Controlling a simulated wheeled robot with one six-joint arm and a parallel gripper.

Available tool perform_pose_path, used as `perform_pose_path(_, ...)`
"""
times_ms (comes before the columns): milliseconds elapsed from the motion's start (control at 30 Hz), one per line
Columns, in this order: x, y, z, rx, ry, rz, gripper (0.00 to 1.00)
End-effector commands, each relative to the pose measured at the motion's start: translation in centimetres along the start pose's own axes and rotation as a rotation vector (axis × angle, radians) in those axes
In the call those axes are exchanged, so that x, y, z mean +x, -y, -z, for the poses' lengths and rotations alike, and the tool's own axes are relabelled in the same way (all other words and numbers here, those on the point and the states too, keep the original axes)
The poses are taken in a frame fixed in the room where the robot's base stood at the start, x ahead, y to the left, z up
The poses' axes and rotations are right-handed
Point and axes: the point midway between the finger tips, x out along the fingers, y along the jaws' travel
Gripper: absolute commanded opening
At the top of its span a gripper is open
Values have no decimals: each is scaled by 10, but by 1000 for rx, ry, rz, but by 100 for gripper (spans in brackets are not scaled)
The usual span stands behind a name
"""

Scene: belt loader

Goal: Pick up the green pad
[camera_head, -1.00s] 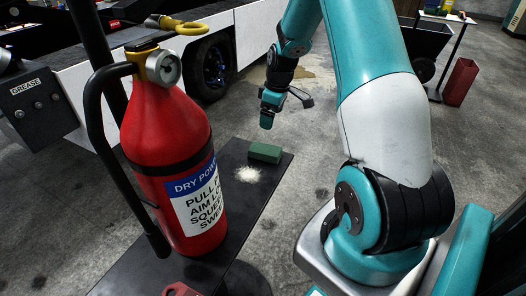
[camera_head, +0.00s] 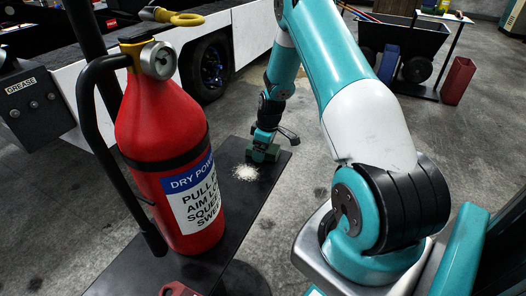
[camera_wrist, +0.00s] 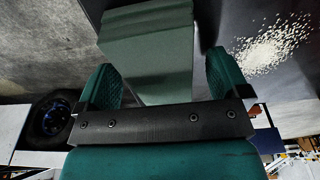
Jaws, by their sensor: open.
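The green pad (camera_wrist: 148,50) is a block lying on the dark table near its far end. In the wrist view it fills the upper middle, reaching in between my two green fingers. My gripper (camera_wrist: 165,80) is open, with one finger on each side of the pad. A narrow gap seems to show beside the fingers; I cannot tell whether either touches it. In the head view my gripper (camera_head: 263,150) is down at the pad and largely hides it.
White granules (camera_head: 245,173) lie on the dark table (camera_head: 240,220) close to the pad, to its left in the head view. A red fire extinguisher (camera_head: 165,150) stands on the table nearer the camera. A wheeled vehicle (camera_head: 210,68) is behind, and a red bin (camera_head: 457,82) stands far right.

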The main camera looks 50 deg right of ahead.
Motion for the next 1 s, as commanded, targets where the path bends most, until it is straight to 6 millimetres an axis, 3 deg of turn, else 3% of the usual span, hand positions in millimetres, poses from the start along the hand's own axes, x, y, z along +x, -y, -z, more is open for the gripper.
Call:
perform_pose_path(167,0,0,0,0,0,-1,94)
perform_pose_path(267,0,0,0,0,0,-1,75)
perform_pose_path(400,0,0,0,0,0,-1,43)
perform_pose_path(433,0,0,0,0,0,0,40)
perform_pose_path(767,-3,0,1,0,-1,-1,40)
perform_pose_path(1000,-31,-1,6,-1,-3,-4,40)
